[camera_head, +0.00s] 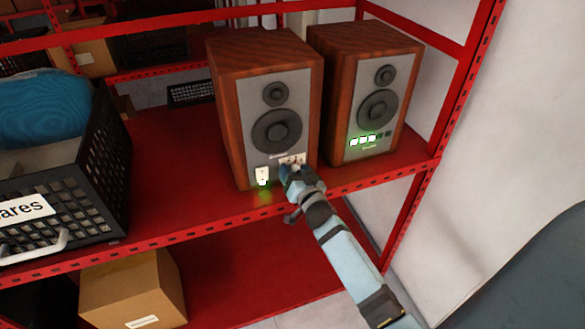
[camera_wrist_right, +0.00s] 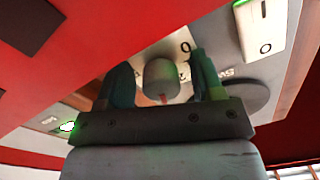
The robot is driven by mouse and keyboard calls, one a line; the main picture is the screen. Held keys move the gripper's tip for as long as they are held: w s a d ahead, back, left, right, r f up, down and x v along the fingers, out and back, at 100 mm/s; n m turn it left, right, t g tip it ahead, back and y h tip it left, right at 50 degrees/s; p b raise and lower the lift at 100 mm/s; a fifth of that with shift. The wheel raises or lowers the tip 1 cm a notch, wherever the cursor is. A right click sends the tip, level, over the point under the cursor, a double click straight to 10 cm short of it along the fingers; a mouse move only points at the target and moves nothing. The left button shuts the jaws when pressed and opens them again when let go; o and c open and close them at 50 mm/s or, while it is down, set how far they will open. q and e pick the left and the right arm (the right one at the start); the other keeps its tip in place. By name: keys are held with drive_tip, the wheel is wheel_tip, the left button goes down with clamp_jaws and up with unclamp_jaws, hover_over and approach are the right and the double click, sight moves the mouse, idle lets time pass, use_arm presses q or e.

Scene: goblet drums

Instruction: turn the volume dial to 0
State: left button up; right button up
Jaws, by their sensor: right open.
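The left wooden speaker (camera_head: 265,110) carries a small light panel with the volume dial (camera_wrist_right: 161,80) low on its front. In the head view my right gripper (camera_head: 289,172) is at this panel and hides most of the dial. In the right wrist view my right gripper (camera_wrist_right: 160,64) is open, one finger on each side of the grey round dial; I cannot tell whether they touch it. A red mark shows on the dial's lower side in that picture. A printed "0" (camera_wrist_right: 185,47) lies above and right of the dial. My left gripper is not in view.
A white switch (camera_head: 262,176) with a green glow sits beside the dial; it also shows in the wrist view (camera_wrist_right: 265,25). The right speaker (camera_head: 365,90) has three lit squares (camera_head: 363,140) and dark ones. A black crate (camera_head: 105,170) stands left on the red shelf (camera_head: 165,150).

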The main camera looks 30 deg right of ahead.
drive_tip(key=shift+c, duration=0.6)
drive_tip(key=c, duration=0.8)
